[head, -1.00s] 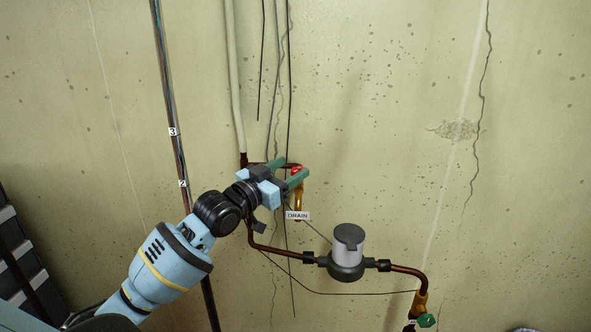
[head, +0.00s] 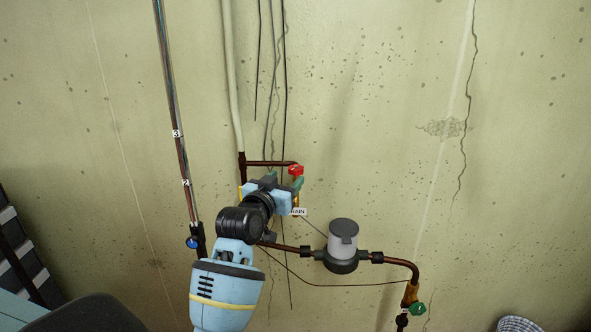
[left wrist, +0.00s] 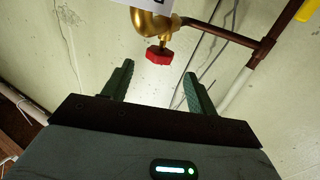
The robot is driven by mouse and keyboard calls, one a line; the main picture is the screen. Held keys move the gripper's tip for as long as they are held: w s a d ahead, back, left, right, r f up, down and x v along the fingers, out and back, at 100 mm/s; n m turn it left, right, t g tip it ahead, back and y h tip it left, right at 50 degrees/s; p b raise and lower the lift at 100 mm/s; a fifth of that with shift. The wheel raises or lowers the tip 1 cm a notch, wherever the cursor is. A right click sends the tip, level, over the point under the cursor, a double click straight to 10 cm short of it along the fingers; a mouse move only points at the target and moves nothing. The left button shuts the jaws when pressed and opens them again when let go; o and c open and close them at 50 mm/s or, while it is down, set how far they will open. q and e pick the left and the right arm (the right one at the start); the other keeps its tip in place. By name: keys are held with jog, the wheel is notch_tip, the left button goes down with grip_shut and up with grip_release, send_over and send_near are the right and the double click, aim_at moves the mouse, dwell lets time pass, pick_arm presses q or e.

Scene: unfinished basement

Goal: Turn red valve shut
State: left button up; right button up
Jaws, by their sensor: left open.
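The red valve (head: 296,170) is a small red handle on a brass tap at the end of a short copper branch pipe on the wall. In the left wrist view the red valve (left wrist: 159,56) hangs from the brass body (left wrist: 155,25), beyond the fingertips and roughly between their lines. My left gripper (head: 285,183) is just below the red handle in the head view. In the left wrist view its green fingers (left wrist: 158,80) are spread apart with nothing between them. A white "DRAIN" tag (head: 299,211) is partly hidden by the gripper. My right gripper is not in view.
A grey-capped meter (head: 342,240) sits on the copper pipe to the lower right. A green valve handle (head: 418,309) is at that pipe's end. A blue-handled valve (head: 192,242) is on the left pipe. Thin cables hang on the wall.

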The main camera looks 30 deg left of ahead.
aim_at(293, 172)
pick_arm(q)
jog(key=shift+w+a, duration=0.15)
jog(key=shift+w, duration=1.05)
jog(key=shift+w+a, duration=0.2)
jog(key=shift+w, duration=1)
jog(key=shift+w+a, duration=0.15)
jog(key=shift+w, duration=1.05)
jog(key=c, duration=1)
